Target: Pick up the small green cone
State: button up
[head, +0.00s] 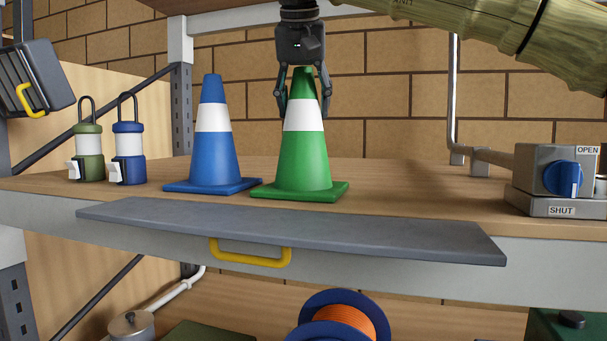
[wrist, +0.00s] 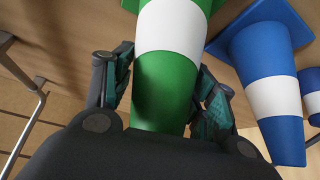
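The small green cone (head: 302,163) stands upright on the wooden shelf, with a white band around its middle. My gripper (head: 305,108) points down over its top, one finger on each side at the upper edge of the white band. The fingers appear to be closed against the cone's sides. In the wrist view the green cone (wrist: 165,85) lies between the two fingers (wrist: 167,75). Its base still rests on the shelf. The cone's tip shows between the fingers in the head view.
A blue cone (head: 212,155) stands close at the left, its base beside the green one's. Two lanterns (head: 88,150) (head: 128,155) stand further left. A valve box (head: 570,170) with a blue knob is at right. A grey flap (head: 300,232) with a yellow handle lies along the front edge.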

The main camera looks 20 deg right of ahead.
jog(key=shift+f, duration=0.1)
grip_shut()
